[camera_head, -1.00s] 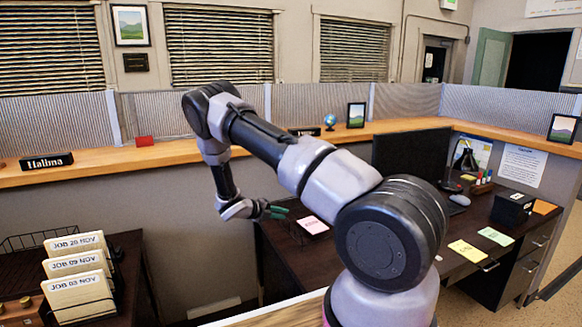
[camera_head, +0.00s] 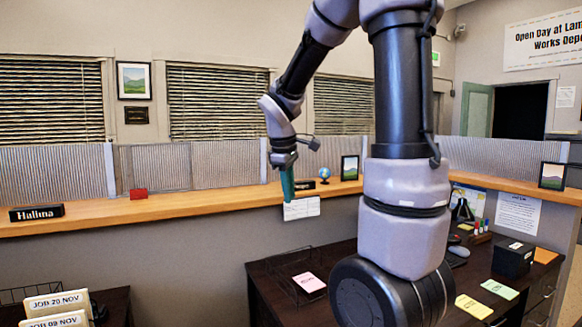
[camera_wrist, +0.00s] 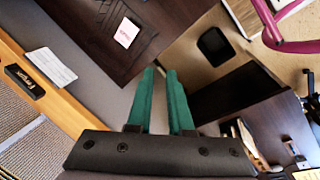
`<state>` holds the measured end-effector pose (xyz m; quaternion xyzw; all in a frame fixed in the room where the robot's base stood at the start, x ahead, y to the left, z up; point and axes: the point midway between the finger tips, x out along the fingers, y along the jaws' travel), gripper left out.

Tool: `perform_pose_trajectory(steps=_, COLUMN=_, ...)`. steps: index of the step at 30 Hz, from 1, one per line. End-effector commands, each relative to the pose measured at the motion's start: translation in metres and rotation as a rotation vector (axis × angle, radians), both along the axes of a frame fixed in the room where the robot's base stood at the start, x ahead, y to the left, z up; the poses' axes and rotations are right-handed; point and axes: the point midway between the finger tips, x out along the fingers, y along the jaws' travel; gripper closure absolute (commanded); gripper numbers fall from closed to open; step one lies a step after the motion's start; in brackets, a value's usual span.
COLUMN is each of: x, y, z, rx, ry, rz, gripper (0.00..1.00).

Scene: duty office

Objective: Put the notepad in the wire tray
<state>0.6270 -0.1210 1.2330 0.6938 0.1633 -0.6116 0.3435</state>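A pink pad (camera_head: 309,282), which I take for the notepad, lies flat inside the wire tray (camera_head: 270,264) on the dark desk. In the wrist view the pink pad (camera_wrist: 127,32) shows with faint lettering, within the tray's thin wires (camera_wrist: 150,44). My gripper (camera_head: 288,196) is raised in front of the counter ledge, pointing down, well above and apart from the tray. In the wrist view its green fingers (camera_wrist: 161,72) are parted with a gap and nothing between them.
A white paper (camera_head: 301,208) hangs at the counter's face by my gripper. The desk (camera_head: 390,262) also carries a yellow pad (camera_head: 474,306), a green pad (camera_head: 500,289) and a black box (camera_head: 514,258). A job-card rack (camera_head: 58,305) stands at lower left.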

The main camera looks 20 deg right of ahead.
Motion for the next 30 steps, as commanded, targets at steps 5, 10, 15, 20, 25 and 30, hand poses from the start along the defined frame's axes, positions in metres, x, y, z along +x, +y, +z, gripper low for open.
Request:
perform_pose_trajectory(steps=5, x=-0.061, y=0.019, z=0.049, rx=0.261, ry=-0.184, rz=-0.365, gripper=0.81)
perform_pose_trajectory(steps=10, x=-0.113, y=0.04, z=0.077, rx=0.511, ry=-0.304, rz=-0.674, gripper=0.81)
perform_pose_trajectory(steps=15, x=-0.146, y=0.056, z=0.09, rx=0.694, ry=-0.362, rz=-0.878, gripper=0.81)
perform_pose_trajectory(steps=20, x=-0.158, y=0.063, z=0.094, rx=0.767, ry=-0.378, rz=-0.954, gripper=0.81)
perform_pose_trajectory(steps=25, x=-0.159, y=0.063, z=0.094, rx=0.773, ry=-0.377, rz=-0.963, gripper=0.81)
perform_pose_trajectory(steps=30, x=-0.159, y=0.063, z=0.094, rx=0.772, ry=-0.377, rz=-0.961, gripper=0.81)
